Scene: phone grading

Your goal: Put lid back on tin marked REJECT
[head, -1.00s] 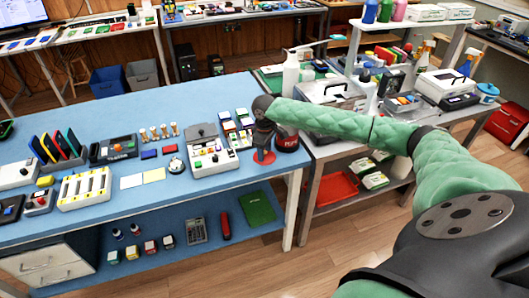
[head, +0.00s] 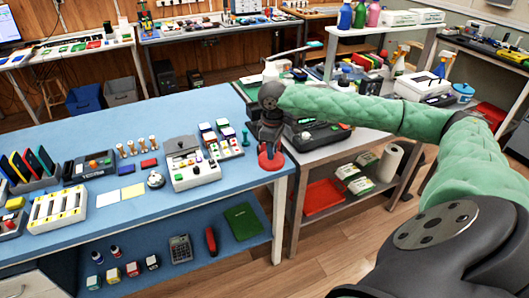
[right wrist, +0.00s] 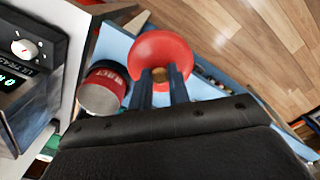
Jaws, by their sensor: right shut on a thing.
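My right gripper (right wrist: 162,92) is shut on the knob of a round red lid (right wrist: 160,50). The lid also shows below the gripper (head: 270,132) in the head view (head: 271,160), tilted, at the right end of the blue table. The tin (right wrist: 108,78) is a red and dark can with white lettering too small to read here. It stands just left of the lid in the right wrist view, with its round grey top showing. In the head view the tin is hidden behind my right gripper and the lid. My left gripper is not in view.
The blue table (head: 110,215) holds a white device (head: 190,165), a bell (head: 155,180) and small trays (head: 222,140) left of the gripper. A grey bench (head: 345,150) with a dark device stands close on the right. Floor shows beyond the table's front edge.

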